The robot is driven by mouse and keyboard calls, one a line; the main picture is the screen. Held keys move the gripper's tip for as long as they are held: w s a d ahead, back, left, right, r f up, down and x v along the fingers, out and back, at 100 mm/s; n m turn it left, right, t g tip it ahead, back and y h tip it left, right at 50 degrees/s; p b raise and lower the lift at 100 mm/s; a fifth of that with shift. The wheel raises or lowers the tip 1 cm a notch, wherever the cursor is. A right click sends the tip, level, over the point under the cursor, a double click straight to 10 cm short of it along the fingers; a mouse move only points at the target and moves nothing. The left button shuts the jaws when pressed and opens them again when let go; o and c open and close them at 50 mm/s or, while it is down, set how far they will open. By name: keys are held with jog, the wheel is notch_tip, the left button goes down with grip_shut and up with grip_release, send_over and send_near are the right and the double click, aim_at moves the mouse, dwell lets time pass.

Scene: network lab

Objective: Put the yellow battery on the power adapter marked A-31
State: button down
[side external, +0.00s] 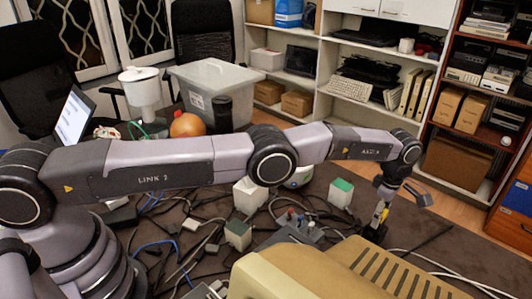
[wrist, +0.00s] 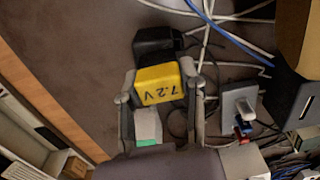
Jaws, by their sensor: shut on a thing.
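The yellow battery (wrist: 160,84), marked 7.2 V, is between the two fingers of my gripper (wrist: 160,100) in the wrist view. My gripper is shut on it. In the side view the battery (side external: 378,213) shows as a small yellow patch under my gripper (side external: 386,203), partly hidden by the fingers. A black block (wrist: 157,42), perhaps a power adapter, lies just beyond the battery in the wrist view. It also shows below the battery in the side view (side external: 374,233). I cannot tell whether they touch. I can read no A-31 mark.
A white box with a green top (side external: 340,192) stands left of my gripper. A grey box with knobs (side external: 290,236) and a large beige case (side external: 330,278) are nearby. Cables (side external: 440,262) cross the dark table. Some bare table lies right of my gripper.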

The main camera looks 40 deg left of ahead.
jog(key=shift+f, duration=0.15)
jog(key=c, duration=0.6)
grip_release()
jog(key=shift+c, duration=0.2)
jog(key=shift+r, duration=0.2)
